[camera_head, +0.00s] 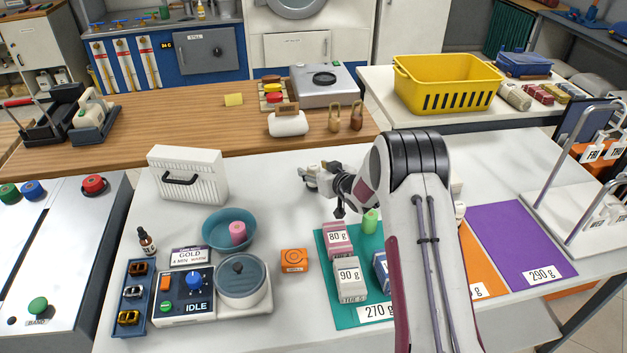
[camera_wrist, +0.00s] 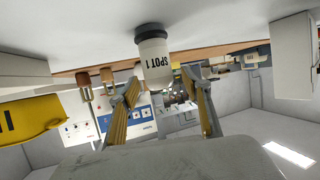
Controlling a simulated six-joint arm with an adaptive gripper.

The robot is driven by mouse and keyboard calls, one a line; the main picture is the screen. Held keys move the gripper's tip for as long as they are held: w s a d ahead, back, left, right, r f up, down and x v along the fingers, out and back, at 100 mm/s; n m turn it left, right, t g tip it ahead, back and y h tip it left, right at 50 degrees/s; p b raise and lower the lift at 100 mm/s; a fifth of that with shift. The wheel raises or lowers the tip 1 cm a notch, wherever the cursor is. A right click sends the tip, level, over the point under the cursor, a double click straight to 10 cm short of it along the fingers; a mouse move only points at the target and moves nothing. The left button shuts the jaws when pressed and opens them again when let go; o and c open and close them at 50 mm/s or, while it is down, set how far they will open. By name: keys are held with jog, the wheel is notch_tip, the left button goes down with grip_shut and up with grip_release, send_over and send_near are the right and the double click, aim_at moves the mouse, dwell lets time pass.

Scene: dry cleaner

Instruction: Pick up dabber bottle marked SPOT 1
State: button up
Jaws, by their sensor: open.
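The dabber bottle marked SPOT 1 (camera_wrist: 152,52) is a small white cylinder with a dark end against the white tabletop. The wrist view is upside down, with the tabletop along its top. My gripper (camera_wrist: 158,80) is open, with one finger to each side of the bottle's near end and visible gaps; I cannot tell the exact depth between them. In the head view my gripper (camera_head: 312,178) is low over the white table, left of my forearm. I cannot make out the bottle clearly there.
A teal mat (camera_head: 325,240) with weight-marked blocks lies close in front of my gripper. A white ribbed case (camera_head: 188,176) and a blue bowl (camera_head: 212,243) stand to the left. The wooden counter (camera_head: 190,130) is behind. White table around my gripper is mostly clear.

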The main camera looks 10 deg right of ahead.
jog(key=shift+w+a+f, duration=0.2)
jog(key=shift+w+f, duration=0.05)
jog(key=shift+w, duration=0.4)
jog(key=c, duration=1.3)
